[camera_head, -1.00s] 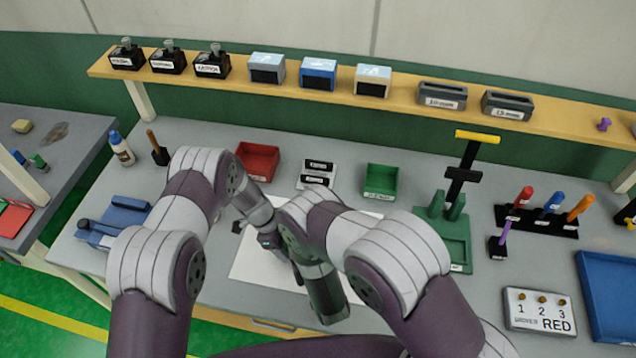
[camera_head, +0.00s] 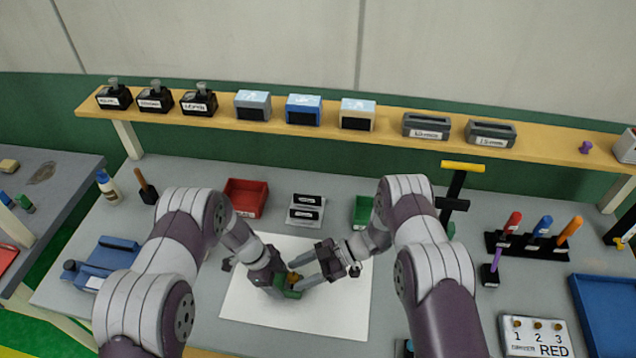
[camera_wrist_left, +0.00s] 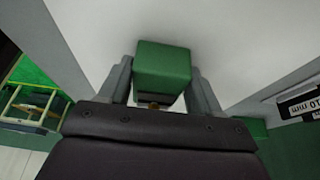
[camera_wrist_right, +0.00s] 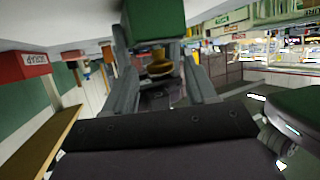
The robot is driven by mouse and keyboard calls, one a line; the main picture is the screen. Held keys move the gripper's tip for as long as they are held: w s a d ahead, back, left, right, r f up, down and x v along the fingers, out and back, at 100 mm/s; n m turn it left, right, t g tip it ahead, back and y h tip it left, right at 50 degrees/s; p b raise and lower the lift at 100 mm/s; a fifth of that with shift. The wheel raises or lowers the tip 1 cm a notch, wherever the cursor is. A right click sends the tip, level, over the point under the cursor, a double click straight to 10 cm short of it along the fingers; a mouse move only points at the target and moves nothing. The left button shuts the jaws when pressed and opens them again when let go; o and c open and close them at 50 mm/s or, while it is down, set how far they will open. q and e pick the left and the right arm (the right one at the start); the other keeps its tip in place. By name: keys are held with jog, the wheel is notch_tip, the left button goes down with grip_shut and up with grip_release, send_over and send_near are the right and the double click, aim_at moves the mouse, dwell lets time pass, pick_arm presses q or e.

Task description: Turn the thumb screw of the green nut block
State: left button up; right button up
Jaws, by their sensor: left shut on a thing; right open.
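The green nut block (camera_head: 289,292) is over the white sheet, held by my left gripper (camera_head: 277,285). In the left wrist view the green block (camera_wrist_left: 163,68) sits between the two fingers, which are shut on its sides. Its brass thumb screw (camera_head: 294,277) faces my right gripper (camera_head: 312,268), which is open with its fingers pointing left at it. In the right wrist view the brass screw (camera_wrist_right: 160,68) shows between the spread fingers, near their tips, with the green block (camera_wrist_right: 153,20) just beyond. I cannot tell whether a finger touches the screw.
The white sheet (camera_head: 340,318) lies under both grippers. A red bin (camera_head: 245,196), a green bin (camera_head: 363,210) and a label stand (camera_head: 306,210) are behind it. A black-and-yellow press (camera_head: 453,190) and a driver rack (camera_head: 530,245) stand right. A blue fixture (camera_head: 105,262) is left.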

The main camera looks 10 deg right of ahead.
jog(key=v, duration=1.1)
jog(key=w+a+r+m+t+h, duration=0.1)
jog(key=w+r+m+t+h, duration=0.2)
jog(key=w+r+t+h, duration=0.1)
jog(key=w+a+r+m+t+h, duration=0.2)
jog(key=w+r+m+t+h, duration=0.2)
jog(key=w, duration=0.7)
jog(key=shift+w+a+r+t, duration=0.25)
jog(key=shift+r+t, duration=0.75)
jog(key=shift+t, duration=1)
pick_arm(q)
jog(key=o, duration=1.3)
jog(key=shift+c, duration=0.2)
